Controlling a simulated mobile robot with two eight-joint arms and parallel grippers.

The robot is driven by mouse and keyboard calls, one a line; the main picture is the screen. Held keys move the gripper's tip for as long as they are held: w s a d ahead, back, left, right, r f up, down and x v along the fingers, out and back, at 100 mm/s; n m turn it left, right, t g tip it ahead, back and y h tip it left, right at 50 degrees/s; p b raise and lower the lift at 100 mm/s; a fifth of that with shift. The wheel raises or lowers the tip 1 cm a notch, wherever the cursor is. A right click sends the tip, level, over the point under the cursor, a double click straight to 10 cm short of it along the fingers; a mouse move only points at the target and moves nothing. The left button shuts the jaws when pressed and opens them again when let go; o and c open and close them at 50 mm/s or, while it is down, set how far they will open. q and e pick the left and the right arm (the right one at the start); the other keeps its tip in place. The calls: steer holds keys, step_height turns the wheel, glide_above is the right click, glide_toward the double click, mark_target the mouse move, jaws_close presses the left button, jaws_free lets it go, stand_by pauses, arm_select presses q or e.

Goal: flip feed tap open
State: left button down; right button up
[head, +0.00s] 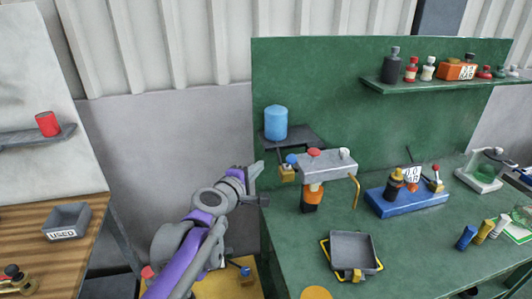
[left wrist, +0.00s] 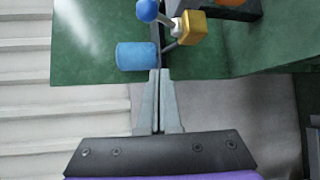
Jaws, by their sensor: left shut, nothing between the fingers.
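The tap, a brass block (head: 288,174) with a blue ball-ended lever (head: 291,159), sits at the left end of a grey metal unit (head: 328,165) on the green bench. I take it for the feed tap; no label shows. In the left wrist view the brass block (left wrist: 192,27) and blue ball (left wrist: 147,11) are at the top, ahead of the fingers. My left gripper (head: 257,173) is shut and empty, just left of the tap and apparently apart from it. The exact gap is hard to tell. My right gripper is not in view.
A blue cylinder (head: 276,123) stands on a dark shelf (head: 303,140) close above my left gripper. A grey tray (head: 353,250) and a blue block with fittings (head: 405,198) are on the bench. A shelf of bottles (head: 440,84) is at upper right. A wooden table stands left.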

arm_select(q)
steer(key=shift+s+a+f, duration=0.55)
steer(key=shift+a+f, duration=0.2)
steer(key=shift+f, duration=0.1)
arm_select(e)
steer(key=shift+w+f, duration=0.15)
arm_select(q)
steer(key=shift+s, duration=0.1)
steer(key=s+a+f+m+g+y, duration=0.2)
steer(key=s+a+f+m, duration=0.2)
steer(key=s+f, duration=0.3)
steer(key=s+a+f+m+g+y, duration=0.2)
steer(key=s+a+f+m, duration=0.3)
steer(key=s, duration=0.8)
steer(key=s+a+f+m+g+y, duration=0.3)
steer(key=s+a+f, duration=0.5)
steer(key=s, duration=0.3)
steer(key=shift+f+m+g, duration=0.7)
steer(key=shift+f+m, duration=0.1)
steer(key=shift+m, duration=0.3)
